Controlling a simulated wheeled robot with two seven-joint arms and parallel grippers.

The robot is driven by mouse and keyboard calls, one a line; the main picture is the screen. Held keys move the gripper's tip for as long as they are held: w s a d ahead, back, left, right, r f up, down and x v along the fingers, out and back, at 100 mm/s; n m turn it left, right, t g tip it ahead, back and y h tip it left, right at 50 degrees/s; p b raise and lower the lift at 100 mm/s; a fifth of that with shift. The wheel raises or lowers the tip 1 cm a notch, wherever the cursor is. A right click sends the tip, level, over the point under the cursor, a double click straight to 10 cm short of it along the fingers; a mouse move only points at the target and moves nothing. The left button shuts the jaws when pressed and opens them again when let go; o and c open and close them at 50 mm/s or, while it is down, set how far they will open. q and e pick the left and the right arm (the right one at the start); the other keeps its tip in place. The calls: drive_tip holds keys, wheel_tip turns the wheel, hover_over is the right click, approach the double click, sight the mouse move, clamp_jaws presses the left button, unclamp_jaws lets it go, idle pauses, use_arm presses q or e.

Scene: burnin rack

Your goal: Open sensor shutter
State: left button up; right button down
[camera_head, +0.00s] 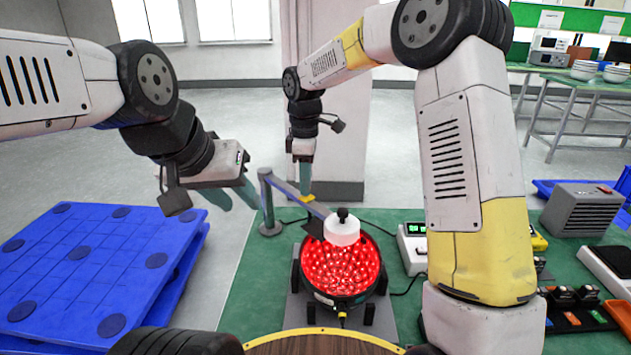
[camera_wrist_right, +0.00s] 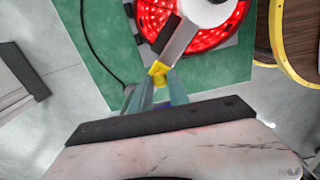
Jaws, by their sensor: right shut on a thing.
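A round fixture glowing red (camera_head: 340,272) stands on the green mat. A white cap with a black knob (camera_head: 342,232) sits over its back part. A grey bar (camera_wrist_right: 186,42) runs from the cap to a yellow tab (camera_wrist_right: 158,70), which also shows in the head view (camera_head: 308,198). My right gripper (camera_wrist_right: 160,82) is shut on the yellow tab, beside the fixture; in the head view it reaches down to the tab from above (camera_head: 305,190). My left gripper (camera_head: 236,195) is open and empty, in the air left of the post.
A grey-blue post (camera_head: 268,205) stands just left of the fixture. Blue pallets (camera_head: 95,265) are at the left. A white box with a green display (camera_head: 413,247) stands right of the fixture, and a grey vented box (camera_head: 582,210) further right. The mat's left part is clear.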

drive_tip(key=shift+r, duration=0.1)
drive_tip(key=c, duration=1.3)
unclamp_jaws()
drive_tip(key=shift+o, duration=0.2)
wheel_tip(320, 180, up, 8)
drive_tip(key=shift+f, duration=0.2)
drive_tip(key=shift+r, duration=0.1)
